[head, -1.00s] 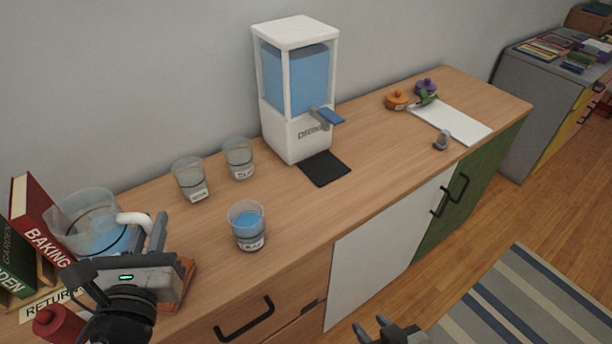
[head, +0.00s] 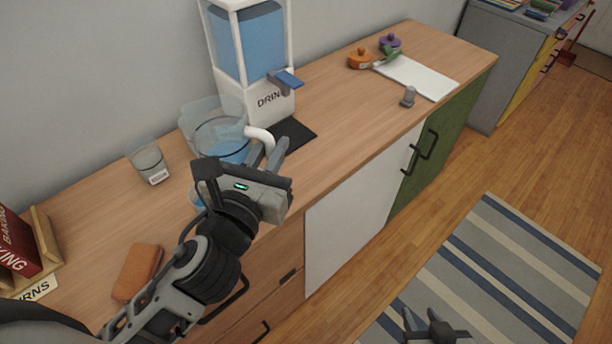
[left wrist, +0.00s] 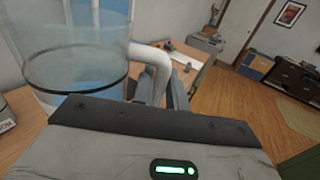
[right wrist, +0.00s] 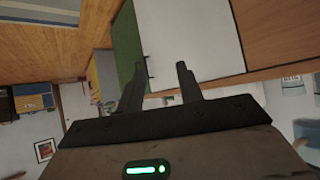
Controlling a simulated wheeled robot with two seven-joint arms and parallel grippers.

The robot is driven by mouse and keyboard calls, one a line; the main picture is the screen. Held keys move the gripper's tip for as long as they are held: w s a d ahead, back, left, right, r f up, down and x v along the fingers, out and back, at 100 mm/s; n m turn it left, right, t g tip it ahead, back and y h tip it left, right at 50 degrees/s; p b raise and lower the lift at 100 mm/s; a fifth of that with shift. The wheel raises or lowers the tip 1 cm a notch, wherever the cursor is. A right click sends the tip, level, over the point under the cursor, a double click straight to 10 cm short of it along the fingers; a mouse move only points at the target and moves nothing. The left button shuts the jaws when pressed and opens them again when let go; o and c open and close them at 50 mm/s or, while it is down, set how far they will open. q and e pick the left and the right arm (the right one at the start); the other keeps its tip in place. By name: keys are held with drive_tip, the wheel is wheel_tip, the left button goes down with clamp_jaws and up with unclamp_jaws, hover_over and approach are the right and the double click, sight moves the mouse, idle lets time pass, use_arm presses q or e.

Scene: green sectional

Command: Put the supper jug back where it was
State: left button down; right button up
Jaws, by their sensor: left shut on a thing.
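The jug (head: 222,150) is clear, with blue liquid in it and a white handle (head: 259,136). It is in front of the drink dispenser (head: 268,98), at the left of the black mat (head: 293,137). My left gripper (head: 270,153) is shut on the handle. In the left wrist view the jug (left wrist: 75,65) looks upright and fills the left side. I cannot tell whether its base touches the counter; the gripper hides that part. My right gripper (head: 435,322) is open and empty over the floor, its fingers apart in the right wrist view (right wrist: 160,85).
An empty labelled glass (head: 148,162) stands left of the jug. A glass with blue liquid (head: 196,199) is mostly hidden behind my left arm. A brown block (head: 137,270), a book rack (head: 45,238) and a partly hidden sign (head: 40,289) are at the left.

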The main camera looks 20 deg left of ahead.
use_arm(q)
drive_tip(key=s+d+m+h+b, duration=0.2)
drive_tip(key=d+h, duration=0.1)
drive_tip(key=d, duration=0.5)
drive_tip(key=w+a+f+b, duration=0.3)
drive_tip(key=w+f, duration=0.9)
drive_tip(key=w, duration=0.1)
drive_tip(key=shift+a+b, duration=0.35)
drive_tip(key=shift+a, duration=0.05)
use_arm(e)
drive_tip(key=shift+w+a+f+t+y, duration=0.2)
drive_tip(key=shift+a+f, duration=0.1)
drive_tip(key=shift+f, duration=0.25)
drive_tip(key=shift+w+a+f+t+y, duration=0.15)
drive_tip(key=shift+a+f+y, duration=0.1)
drive_tip(key=shift+f, duration=0.3)
use_arm(q)
drive_tip(key=shift+w+f, duration=0.1)
drive_tip(key=shift+f, duration=0.05)
drive_tip(key=shift+f, duration=0.1)
drive_tip(key=c, duration=1.4)
unclamp_jaws()
drive_tip(key=shift+f, duration=0.1)
use_arm(e)
drive_tip(key=shift+a, duration=0.15)
